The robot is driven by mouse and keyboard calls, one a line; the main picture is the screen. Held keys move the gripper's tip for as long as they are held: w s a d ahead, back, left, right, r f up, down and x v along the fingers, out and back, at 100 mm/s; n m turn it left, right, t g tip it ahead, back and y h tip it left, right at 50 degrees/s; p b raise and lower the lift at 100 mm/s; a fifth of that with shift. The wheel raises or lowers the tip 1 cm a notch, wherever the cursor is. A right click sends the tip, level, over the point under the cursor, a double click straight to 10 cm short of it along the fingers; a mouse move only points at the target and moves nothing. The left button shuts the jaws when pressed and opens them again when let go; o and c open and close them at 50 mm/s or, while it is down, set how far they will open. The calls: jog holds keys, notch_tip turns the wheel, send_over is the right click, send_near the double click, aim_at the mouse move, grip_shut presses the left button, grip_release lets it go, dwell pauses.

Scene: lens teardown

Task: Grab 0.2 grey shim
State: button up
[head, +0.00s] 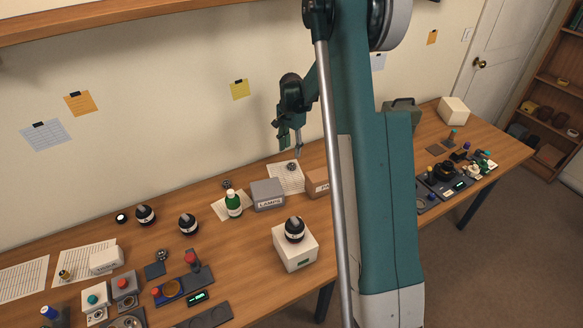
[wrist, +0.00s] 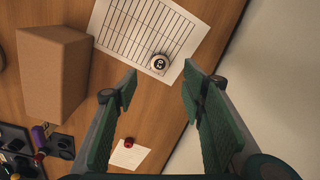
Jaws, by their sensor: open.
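My gripper (head: 290,138) hangs in the air above the back of the table in the head view. In the wrist view my gripper (wrist: 159,82) has its two green fingers wide apart with nothing between them. A small round, light-rimmed piece with a dark mark (wrist: 158,63) lies on a lined sheet (wrist: 125,25), just beyond the fingertips in the picture. In the head view a small dark round piece (head: 291,167) lies on a lined sheet (head: 284,181) below my gripper. I cannot make out any piece as the 0.2 grey shim; no such marking is readable.
A brown box (wrist: 55,72) stands left of the sheet in the wrist view. A small red piece (wrist: 129,141) lies on a white note (wrist: 125,157). The wall (head: 180,120) is close behind.

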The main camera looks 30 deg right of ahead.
aim_at(292, 164)
jog(key=shift+w+d+f, duration=0.2)
jog(key=shift+d+f, duration=0.15)
jog(key=shift+f, duration=0.3)
jog(key=shift+f, duration=1.3)
jog(key=shift+f, duration=0.1)
jog(key=shift+f+b, duration=0.35)
jog(key=shift+f, duration=2.15)
